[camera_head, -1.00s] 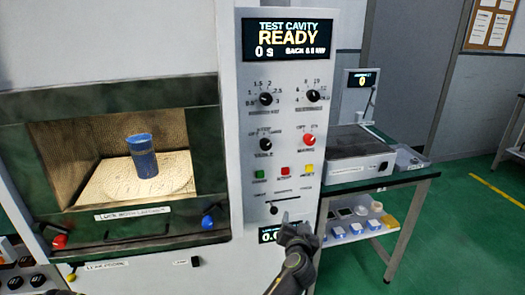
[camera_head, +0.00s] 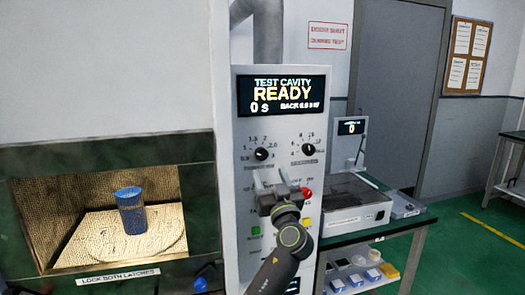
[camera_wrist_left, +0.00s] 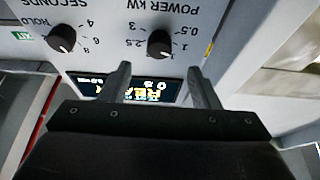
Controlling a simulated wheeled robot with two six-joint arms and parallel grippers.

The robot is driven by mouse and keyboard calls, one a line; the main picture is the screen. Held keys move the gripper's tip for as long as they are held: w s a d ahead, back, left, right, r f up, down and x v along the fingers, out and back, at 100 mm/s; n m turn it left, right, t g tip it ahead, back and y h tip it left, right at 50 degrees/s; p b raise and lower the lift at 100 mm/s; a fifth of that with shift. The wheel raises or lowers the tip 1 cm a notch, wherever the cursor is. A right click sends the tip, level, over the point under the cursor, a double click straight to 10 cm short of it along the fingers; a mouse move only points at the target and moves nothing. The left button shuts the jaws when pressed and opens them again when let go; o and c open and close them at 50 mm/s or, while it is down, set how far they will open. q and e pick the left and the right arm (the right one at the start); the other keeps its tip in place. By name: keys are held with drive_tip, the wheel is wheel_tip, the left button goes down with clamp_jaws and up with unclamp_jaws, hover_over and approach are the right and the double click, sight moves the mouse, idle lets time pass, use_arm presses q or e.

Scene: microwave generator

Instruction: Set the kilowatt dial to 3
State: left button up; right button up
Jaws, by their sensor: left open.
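The kilowatt dial is the black knob (camera_head: 262,154) at the upper left of the panel, below the display. It also shows in the left wrist view as the knob (camera_wrist_left: 160,42) under upside-down "POWER KW" lettering. I cannot read its pointer setting surely. My left gripper (camera_head: 283,186) is open and empty in front of the panel, below the dial row, hiding the controls behind it. In the left wrist view its fingers (camera_wrist_left: 160,72) are spread, with the kilowatt dial beyond and between them, apart from both. My right gripper is not in view.
The seconds dial (camera_head: 309,149) is right of the kilowatt dial. The lit display (camera_head: 283,95) reads READY. A red knob (camera_head: 307,193) sits close to my gripper. The open cavity at left holds a blue cup (camera_head: 131,212). A side table (camera_head: 375,230) stands at right.

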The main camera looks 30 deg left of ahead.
sight(262, 156)
use_arm(q)
drive_tip(key=p+x, duration=0.2)
drive_tip(key=x, duration=0.4)
drive_tip(key=shift+w+a+r, duration=0.1)
drive_tip(key=shift+w+r, duration=0.05)
drive_tip(key=shift+r, duration=0.05)
drive_tip(key=shift+p+x, duration=0.35)
drive_tip(key=shift+x, duration=0.55)
drive_tip(key=shift+f, duration=0.1)
drive_tip(key=c, duration=1)
